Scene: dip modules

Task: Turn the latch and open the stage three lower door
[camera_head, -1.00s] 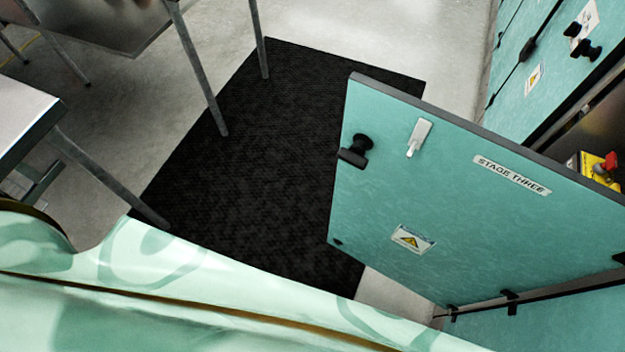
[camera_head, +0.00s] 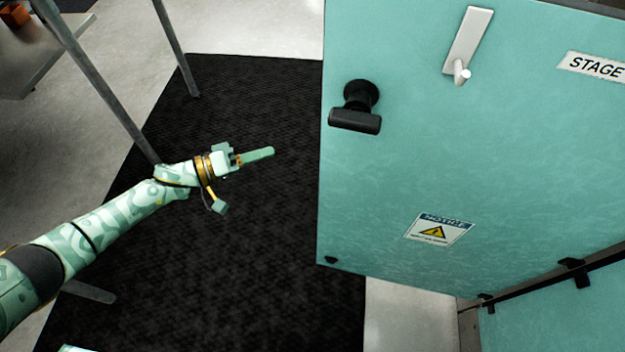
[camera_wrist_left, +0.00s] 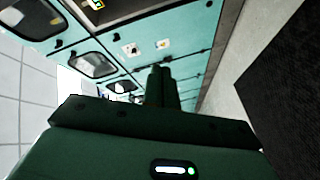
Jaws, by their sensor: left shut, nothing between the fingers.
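The teal stage three door (camera_head: 420,190) stands swung open on the right in the head view, its right end out of frame. It bears a black knob-like latch (camera_head: 357,110), a white handle (camera_head: 467,42), part of a "STAGE" label (camera_head: 595,66) and a notice sticker (camera_head: 438,230). My left gripper (camera_head: 262,154) is shut and empty, left of the door's free edge, with a gap in the picture. Its shut fingers also show in the left wrist view (camera_wrist_left: 160,88). My right gripper is not in view.
A black mat (camera_head: 250,260) covers the floor under my left arm. Metal table legs (camera_head: 95,75) stand at the left. A teal lower panel (camera_head: 560,310) lies bottom right. The left wrist view shows a row of teal cabinets (camera_wrist_left: 190,30) with windows.

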